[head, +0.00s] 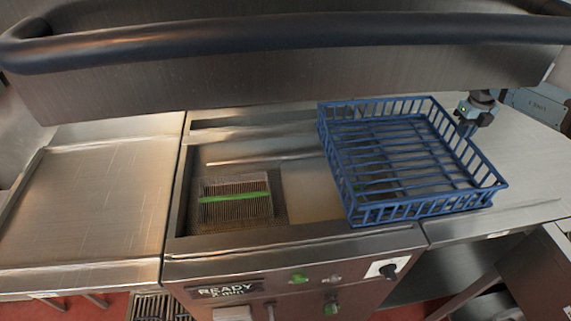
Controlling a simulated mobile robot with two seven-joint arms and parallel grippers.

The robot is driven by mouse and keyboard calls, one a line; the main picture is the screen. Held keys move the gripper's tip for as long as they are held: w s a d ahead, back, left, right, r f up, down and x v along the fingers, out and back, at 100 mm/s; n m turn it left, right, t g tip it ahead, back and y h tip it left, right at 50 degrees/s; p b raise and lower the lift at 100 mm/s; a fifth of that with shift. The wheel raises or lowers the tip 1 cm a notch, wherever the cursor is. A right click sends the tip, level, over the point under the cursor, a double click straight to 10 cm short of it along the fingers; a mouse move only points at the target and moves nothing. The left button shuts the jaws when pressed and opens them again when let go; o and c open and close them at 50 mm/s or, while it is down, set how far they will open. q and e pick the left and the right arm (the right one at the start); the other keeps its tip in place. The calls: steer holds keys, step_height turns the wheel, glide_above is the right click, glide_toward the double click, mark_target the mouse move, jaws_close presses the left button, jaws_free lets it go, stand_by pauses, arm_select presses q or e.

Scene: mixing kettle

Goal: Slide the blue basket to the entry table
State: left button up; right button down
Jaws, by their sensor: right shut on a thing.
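The blue basket (404,212), an open-topped rack with slatted walls and floor, lies partly over the machine's bed and partly over the steel table on the right (535,170). It is set at a slight angle and looks empty. My right gripper (466,117) is at the basket's right side wall, shut on its rim. Another steel table (95,205) joins the machine on the left and is bare. I cannot tell from the picture which table is the entry table. My left gripper is not in view.
The machine's raised steel hood with a dark bar handle (290,34) spans the top of the view. The open bed holds a filter grate with a green strip (235,198). A front panel reads READY (232,288). A grey box (535,103) stands at the far right.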

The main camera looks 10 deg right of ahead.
steer(key=shift+d+r, duration=0.1)
steer(key=shift+d, duration=1)
steer(key=d+b, duration=0.2)
steer(key=d, duration=0.3)
steer(key=d+b, duration=0.1)
steer(key=d, duration=0.4)
steer(key=s+d+b, duration=0.1)
steer(key=d+b, duration=0.1)
steer(key=d, duration=0.4)
steer(key=shift+f+b, duration=0.3)
steer(key=shift+b, duration=0.05)
steer(key=shift+d+b, duration=0.35)
steer(key=shift+d, duration=0.3)
steer(key=c, duration=0.7)
jaws_free()
steer(key=shift+s, duration=0.1)
